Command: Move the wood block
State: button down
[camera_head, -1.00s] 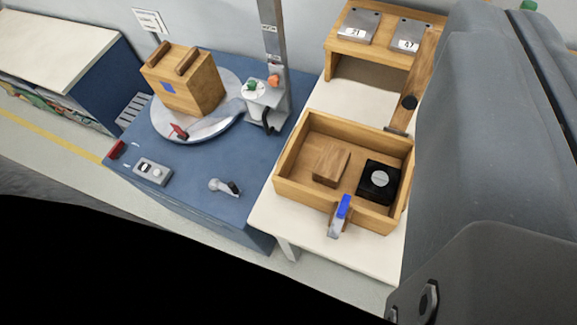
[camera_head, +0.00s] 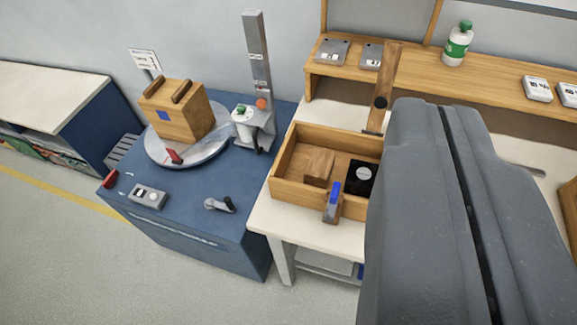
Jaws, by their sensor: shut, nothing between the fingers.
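A small brown wood block (camera_head: 319,167) lies in the left part of a shallow wooden tray (camera_head: 293,190) on the white table. A black square piece with a round silver knob (camera_head: 361,176) lies to its right in the tray, partly hidden by my gripper. My gripper (camera_head: 437,108) fills the right side of the view, its two grey fingers together with only a dark seam between them. It is shut and empty, to the right of the tray in the picture, and covers the tray's right end.
A blue cabinet (camera_head: 185,220) at left bears a turntable (camera_head: 218,150) with a wooden box (camera_head: 178,115), and a grey post (camera_head: 257,60). A clamp with a blue handle (camera_head: 334,190) is at the tray's front wall. A shelf (camera_head: 440,88) behind holds a bottle (camera_head: 457,45).

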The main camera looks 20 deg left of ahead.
aim_at(317, 172)
jog(key=z, duration=0.15)
jog(key=i, duration=0.9)
jog(key=u, duration=0.1)
